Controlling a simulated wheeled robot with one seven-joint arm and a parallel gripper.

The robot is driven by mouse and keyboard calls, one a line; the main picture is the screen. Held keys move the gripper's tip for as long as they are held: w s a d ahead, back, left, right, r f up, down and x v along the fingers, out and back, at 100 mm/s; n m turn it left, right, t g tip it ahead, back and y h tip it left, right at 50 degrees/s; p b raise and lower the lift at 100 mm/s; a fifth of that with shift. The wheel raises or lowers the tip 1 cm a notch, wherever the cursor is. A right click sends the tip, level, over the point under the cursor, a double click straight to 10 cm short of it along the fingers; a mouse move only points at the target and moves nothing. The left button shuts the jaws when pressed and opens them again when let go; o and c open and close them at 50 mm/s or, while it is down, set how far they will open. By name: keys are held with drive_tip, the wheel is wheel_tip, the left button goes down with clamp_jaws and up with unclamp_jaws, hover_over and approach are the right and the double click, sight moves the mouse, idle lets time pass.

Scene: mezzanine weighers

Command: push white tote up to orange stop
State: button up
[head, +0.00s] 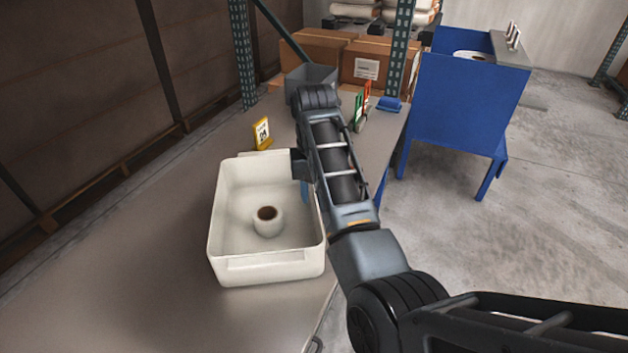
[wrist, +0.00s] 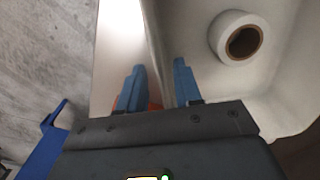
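The white tote (head: 225,215) stands on the grey bench, with a white roll with a brown core (head: 267,220) inside. My arm reaches over the tote's right side. My gripper (wrist: 158,75) has its two blue fingers apart, one on each side of the tote's wall (wrist: 155,45); I cannot tell whether they touch it. One blue finger shows inside the right wall in the head view. The roll also shows in the wrist view (wrist: 238,38). A bit of orange (wrist: 153,106) shows behind the fingers, mostly hidden; it may be the orange stop, which I cannot make out in the head view.
A yellow sign (head: 262,133) stands just behind the tote. A grey bin (head: 312,76), green card (head: 359,112), red card (head: 367,92) and blue dish (head: 390,104) are at the bench's far end. A blue stand (head: 465,105) is to the right. The bench's front left is clear.

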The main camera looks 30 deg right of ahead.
sight(314, 201)
drive_tip(key=shift+f, duration=1.6)
drive_tip(key=shift+c, duration=0.3)
clamp_jaws()
